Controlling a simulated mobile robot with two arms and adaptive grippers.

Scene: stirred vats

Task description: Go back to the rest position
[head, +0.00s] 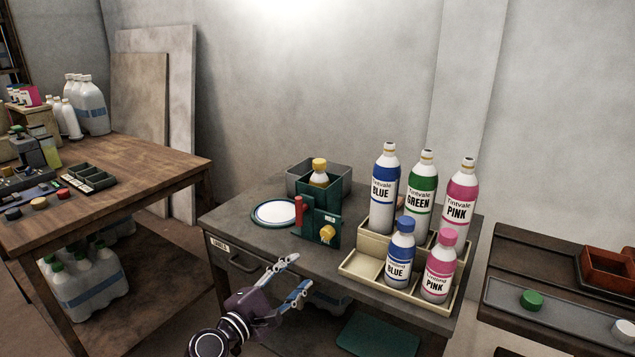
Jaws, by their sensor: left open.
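My left gripper (294,276) is in the lower middle of the head view. Its two fingers are apart, with nothing between them. It is in front of the grey table (240,229), near its front edge and drawer. My right gripper is not in view.
A stepped cream rack (364,270) holds several labelled bottles, such as the tall green one (421,190). Left of it are a green holder (317,226), a grey bin (300,177) and a white plate (274,213). A wooden table (130,170) stands left, a dark bench (520,258) right.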

